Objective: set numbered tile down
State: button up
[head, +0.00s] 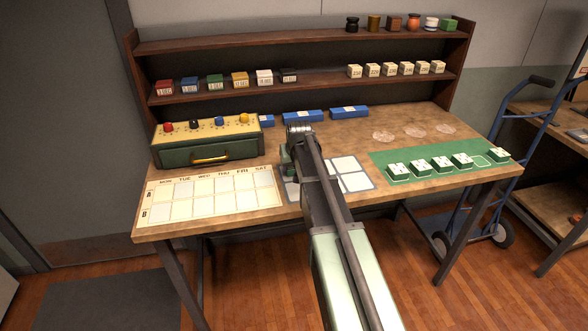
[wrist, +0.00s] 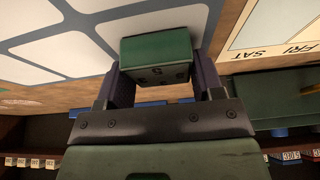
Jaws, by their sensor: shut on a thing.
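My gripper (wrist: 160,72) is shut on a green block-like tile (wrist: 155,47), gripped by its two sides in the wrist view. Several white-topped green tiles (head: 441,164) sit in a row on a green mat (head: 405,155) at the right.
A day-labelled board (head: 212,195) lies at the left, with a green drawer box (head: 207,148) behind it. Blue blocks (head: 302,116) stand along the back. Shelves (head: 300,85) above hold coloured boxes and pale cubes. Clear discs (head: 415,130) lie on the table at the back right.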

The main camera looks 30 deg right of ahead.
jog(key=shift+f, duration=0.15)
jog(key=o, duration=1.1)
jog(key=shift+r, duration=0.4)
jog(key=p+v, duration=1.1)
jog(key=v, duration=0.1)
jog(key=s+a+f+n+g+y, duration=0.1)
jog(key=s+a+g, duration=0.3)
jog(key=s+a, duration=1.6)
jog(key=s+f+n, duration=0.1)
jog(key=s, duration=0.1)
jog(key=shift+s+n, duration=0.3)
jog(key=shift+s, duration=0.1)
